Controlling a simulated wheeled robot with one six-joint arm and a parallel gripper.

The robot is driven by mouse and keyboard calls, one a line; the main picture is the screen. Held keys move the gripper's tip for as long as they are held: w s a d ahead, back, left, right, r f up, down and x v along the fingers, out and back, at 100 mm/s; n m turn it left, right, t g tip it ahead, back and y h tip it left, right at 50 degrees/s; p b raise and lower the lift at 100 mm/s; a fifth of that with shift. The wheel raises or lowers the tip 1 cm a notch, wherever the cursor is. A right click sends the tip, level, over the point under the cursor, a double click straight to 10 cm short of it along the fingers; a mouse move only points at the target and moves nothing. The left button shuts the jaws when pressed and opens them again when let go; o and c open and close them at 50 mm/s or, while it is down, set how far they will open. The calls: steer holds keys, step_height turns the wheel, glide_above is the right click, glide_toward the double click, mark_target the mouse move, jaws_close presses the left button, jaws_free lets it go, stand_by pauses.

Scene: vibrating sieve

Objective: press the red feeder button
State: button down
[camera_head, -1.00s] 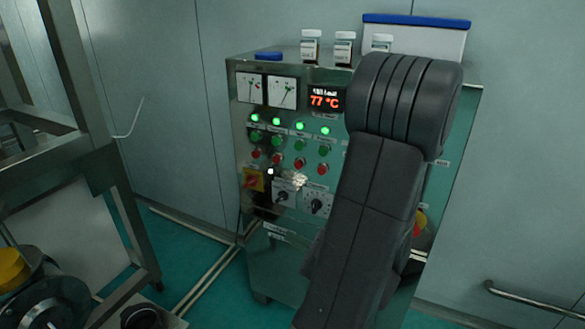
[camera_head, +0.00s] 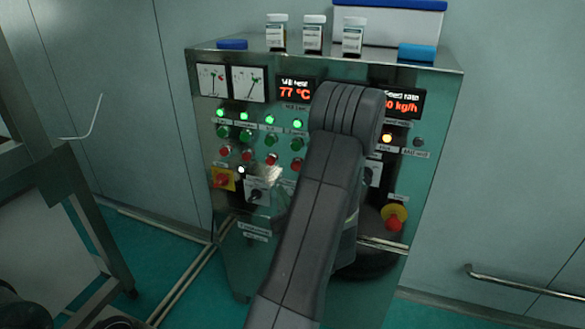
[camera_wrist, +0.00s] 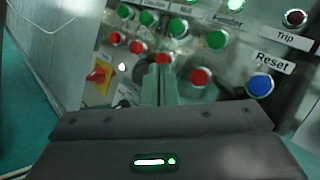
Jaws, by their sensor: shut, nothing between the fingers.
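The red feeder button (camera_wrist: 201,76) is in the wrist view, below the green button under the "Feeder" label, at the right end of the red row. In the head view it shows at the row's right end (camera_head: 296,164), just left of my arm. My gripper (camera_wrist: 157,72) is shut and empty in front of the panel. In the wrist view its tips lie left of the feeder button, just under the neighbouring red button (camera_wrist: 162,58). I cannot tell whether they touch the panel. My arm hides the gripper in the head view.
A blue Reset button (camera_wrist: 260,85) sits right of the feeder button. The cabinet (camera_head: 440,105) also carries a red-and-yellow switch (camera_head: 222,179) and an emergency stop (camera_head: 395,220). Bottles (camera_head: 314,34) stand on top. A metal frame (camera_head: 60,185) is at the left.

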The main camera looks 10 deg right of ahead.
mark_target(296, 167)
steer(key=w+d+p, duration=0.2)
steer(key=w+d, duration=0.3)
steer(key=w, duration=0.2)
steer(key=shift+w, duration=0.15)
stand_by(2.1)
steer(key=shift+w+d+b, duration=0.15)
steer(key=shift+w+b, duration=0.15)
steer(key=shift+b, duration=0.1)
steer(key=shift+w+d, duration=0.3)
steer(key=shift+w, duration=0.15)
stand_by(0.6)
steer(key=shift+b, duration=0.3)
steer(key=shift+s+a+b, duration=0.45)
steer(key=shift+s+a, duration=0.05)
steer(key=shift+s, duration=0.3)
